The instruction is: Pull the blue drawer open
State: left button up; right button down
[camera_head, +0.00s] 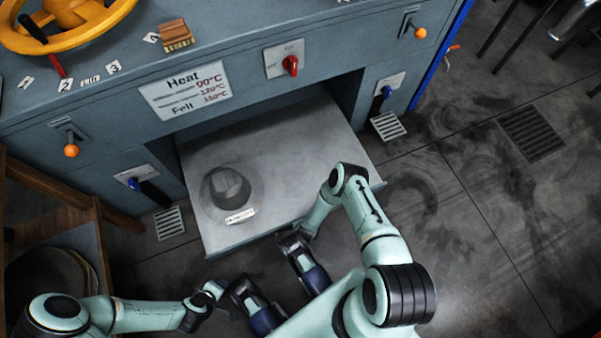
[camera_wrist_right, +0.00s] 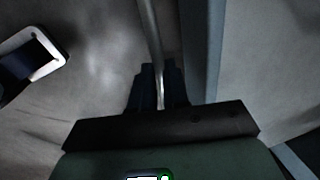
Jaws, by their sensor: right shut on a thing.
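The drawer (camera_head: 305,140) stands out from the front of the blue-grey press, its flat grey top uncovered. A dark grey round piece with a raised crown (camera_head: 229,186) rests on its left part, with a small white label (camera_head: 240,216) in front. My right arm reaches over the drawer's front edge. In the right wrist view, my right gripper (camera_wrist_right: 160,88) is shut on the drawer's metal handle bar (camera_wrist_right: 151,35), beside the blue front edge (camera_wrist_right: 215,55). My left gripper (camera_head: 213,291) is low, in front of the drawer's left corner; its fingers cannot be made out.
The press top (camera_head: 240,45) carries a yellow wheel (camera_head: 90,35) and a wooden brush (camera_head: 176,34). Blue-knobbed levers (camera_head: 386,92) flank the drawer opening. A wooden stand (camera_head: 50,180) is close on the left. The floor (camera_head: 450,180) to the right is open.

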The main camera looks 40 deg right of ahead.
pick_arm(q)
jog(key=shift+s, duration=0.35)
pick_arm(e)
jog(key=shift+s+a, duration=0.15)
jog(key=shift+s, duration=0.25)
jog(key=c, duration=1.1)
grip_release()
jog(key=shift+w, duration=0.1)
pick_arm(q)
jog(key=s+d+r+g+h+p, duration=0.1)
jog(key=s+d+r+g+p, duration=0.2)
jog(key=s+r+p, duration=0.7)
jog(key=shift+d+r+m+g+p, duration=0.4)
jog(key=shift+r+p, duration=0.4)
jog(key=shift+p, duration=0.15)
pick_arm(e)
jog(key=shift+s+a+r, duration=0.1)
jog(key=shift+s+r, duration=0.35)
jog(key=shift+r, duration=1.75)
jog(key=shift+s+a+r, duration=0.1)
jog(key=shift+s+r, duration=0.3)
jog(key=shift+r, duration=1.75)
jog(key=shift+s+a+r, duration=0.1)
jog(key=shift+s+r, duration=0.35)
jog(key=shift+r, duration=1.75)
pick_arm(q)
jog(key=shift+a, duration=0.1)
